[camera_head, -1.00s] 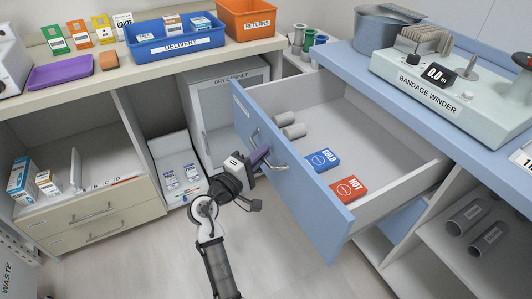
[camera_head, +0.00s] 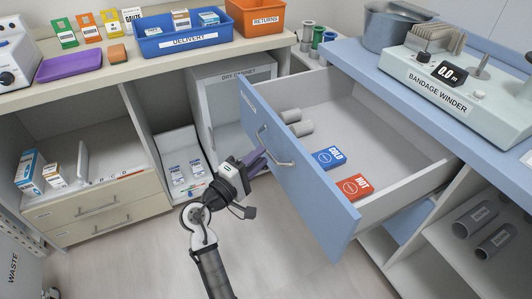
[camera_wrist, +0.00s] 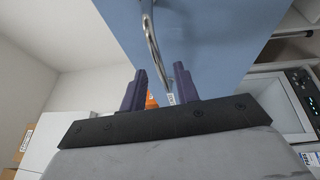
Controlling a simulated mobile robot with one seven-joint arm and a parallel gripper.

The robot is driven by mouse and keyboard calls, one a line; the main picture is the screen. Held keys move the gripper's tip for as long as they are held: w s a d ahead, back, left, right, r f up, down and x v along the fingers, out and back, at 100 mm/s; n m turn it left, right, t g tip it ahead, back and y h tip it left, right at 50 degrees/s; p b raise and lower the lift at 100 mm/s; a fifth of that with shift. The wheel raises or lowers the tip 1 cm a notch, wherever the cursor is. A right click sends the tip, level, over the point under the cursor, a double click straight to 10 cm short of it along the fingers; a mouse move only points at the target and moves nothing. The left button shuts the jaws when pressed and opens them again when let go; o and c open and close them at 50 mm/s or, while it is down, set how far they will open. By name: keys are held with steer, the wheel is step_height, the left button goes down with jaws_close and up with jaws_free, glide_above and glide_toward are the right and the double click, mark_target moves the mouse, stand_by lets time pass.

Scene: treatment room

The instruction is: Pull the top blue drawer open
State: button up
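The top blue drawer (camera_head: 294,184) is pulled well out from under the blue counter on the right. Its metal handle (camera_head: 274,150) is on the front panel and also shows in the wrist view (camera_wrist: 153,45). Inside lie a blue COLD pack (camera_head: 329,158), a red HOT pack (camera_head: 354,187) and two grey rolls (camera_head: 297,122). My gripper (camera_head: 254,163) is just left of the drawer front, apart from the handle. In the wrist view its two purple fingers (camera_wrist: 155,90) stand apart with nothing between them, and the handle is beyond their tips.
A blue DELIVERY tray (camera_head: 180,40), an orange RETURNS bin (camera_head: 256,17) and a purple tray (camera_head: 67,66) stand on the left counter. The dry cabinet (camera_head: 230,95) is behind my gripper. The bandage winder (camera_head: 452,80) is on the blue counter. The floor (camera_head: 285,250) below the drawer is clear.

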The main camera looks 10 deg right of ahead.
steer(key=b+v, duration=0.1)
steer(key=v, duration=0.9)
steer(key=shift+d, duration=0.1)
